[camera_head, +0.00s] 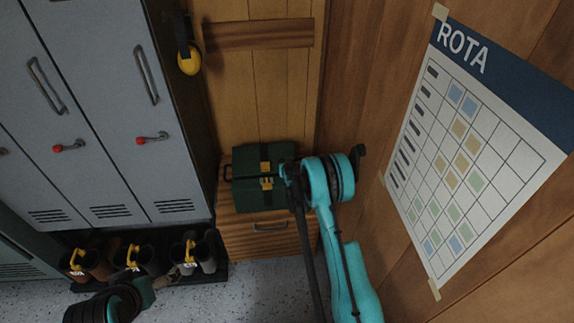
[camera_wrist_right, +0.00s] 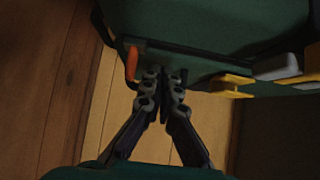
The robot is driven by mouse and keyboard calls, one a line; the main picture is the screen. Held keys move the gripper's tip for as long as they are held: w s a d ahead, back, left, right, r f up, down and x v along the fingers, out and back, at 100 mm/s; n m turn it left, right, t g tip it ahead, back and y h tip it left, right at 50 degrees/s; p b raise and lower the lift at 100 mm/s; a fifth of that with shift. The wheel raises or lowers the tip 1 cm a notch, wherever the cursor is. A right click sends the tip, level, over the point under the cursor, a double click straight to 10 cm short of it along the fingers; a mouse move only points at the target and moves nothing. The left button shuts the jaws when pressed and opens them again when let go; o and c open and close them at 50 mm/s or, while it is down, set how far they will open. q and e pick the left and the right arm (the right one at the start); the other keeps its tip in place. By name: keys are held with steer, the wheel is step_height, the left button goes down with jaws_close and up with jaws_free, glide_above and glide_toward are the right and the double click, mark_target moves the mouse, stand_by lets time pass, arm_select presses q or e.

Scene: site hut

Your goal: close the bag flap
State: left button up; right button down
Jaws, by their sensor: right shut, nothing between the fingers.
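The dark green bag (camera_head: 248,193) stands on a wooden drawer cabinet, with a dark strap and yellow buckle parts (camera_head: 266,183) at its middle. Whether its flap lies fully flat I cannot tell. My right arm reaches the bag's right side in the head view. In the right wrist view my right gripper (camera_wrist_right: 162,76) is shut and empty, its tips at a dark green panel edge of the bag (camera_wrist_right: 215,25), beside an orange tab (camera_wrist_right: 131,64). A yellow clip (camera_wrist_right: 232,84) is right of the tips. Contact is unclear. My left gripper (camera_head: 176,274) is low at left, away from the bag; its jaws are unclear.
The wooden cabinet (camera_head: 270,243) stands in the corner against plank walls. Grey lockers (camera_head: 95,110) are at left, with boots (camera_head: 205,252) on a low rack below. Yellow ear defenders (camera_head: 189,60) hang above. A ROTA chart (camera_head: 475,150) is on the right wall.

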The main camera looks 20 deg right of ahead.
steer(key=v, duration=1.3)
steer(key=shift+w+r, duration=0.2)
